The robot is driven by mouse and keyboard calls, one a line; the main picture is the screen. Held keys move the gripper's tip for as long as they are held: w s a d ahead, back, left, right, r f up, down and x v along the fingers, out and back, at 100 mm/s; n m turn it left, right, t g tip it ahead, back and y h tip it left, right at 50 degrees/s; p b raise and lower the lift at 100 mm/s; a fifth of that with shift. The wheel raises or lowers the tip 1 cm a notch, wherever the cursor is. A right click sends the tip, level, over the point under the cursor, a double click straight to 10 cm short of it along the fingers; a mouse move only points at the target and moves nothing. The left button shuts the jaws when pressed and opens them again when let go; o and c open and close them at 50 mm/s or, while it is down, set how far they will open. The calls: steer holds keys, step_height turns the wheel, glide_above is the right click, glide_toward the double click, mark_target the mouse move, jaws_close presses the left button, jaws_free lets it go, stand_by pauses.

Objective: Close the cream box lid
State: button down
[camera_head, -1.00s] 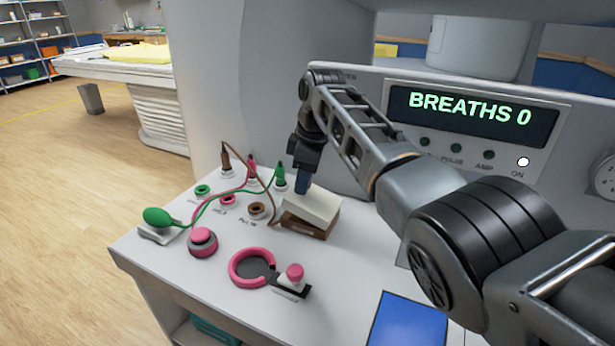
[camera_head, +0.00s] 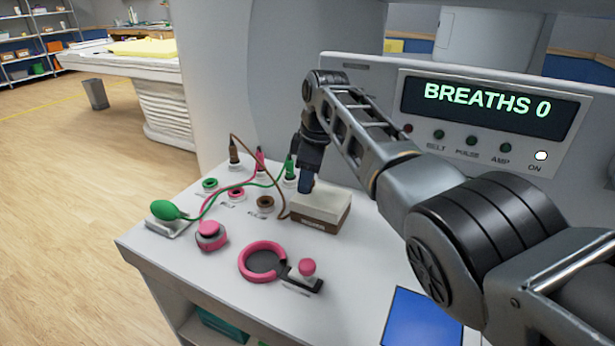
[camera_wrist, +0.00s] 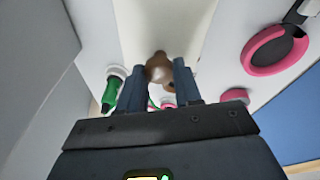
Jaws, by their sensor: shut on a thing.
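The cream box has a pale lid (camera_head: 325,204) over a brown base (camera_head: 318,226) and stands on the white console top. The lid looks flat on the base, with no clear gap on the sides that show; the far side is hidden. My gripper (camera_head: 306,187) points down at the box's back left part. In the wrist view, my gripper (camera_wrist: 159,84) has its two blue fingers on either side of a round brown knob (camera_wrist: 159,67) by the cream lid (camera_wrist: 163,25), shut on it.
Left of the box are sockets with brown, pink and green plugs and cables, and a green bulb (camera_head: 164,210). In front are a pink button (camera_head: 209,229), a pink ring (camera_head: 262,262) and a pink-knobbed lever (camera_head: 307,267). A display panel (camera_head: 487,108) stands behind.

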steer(key=c, duration=1.2)
jaws_free()
steer(key=shift+w+a+r, duration=0.1)
steer(key=shift+a+r, duration=0.05)
steer(key=shift+a, duration=0.25)
steer(key=shift+o, duration=2.1)
steer(key=shift+d, duration=0.1)
steer(key=shift+d, duration=0.1)
steer(key=v, duration=0.7)
steer(key=shift+r, duration=0.25)
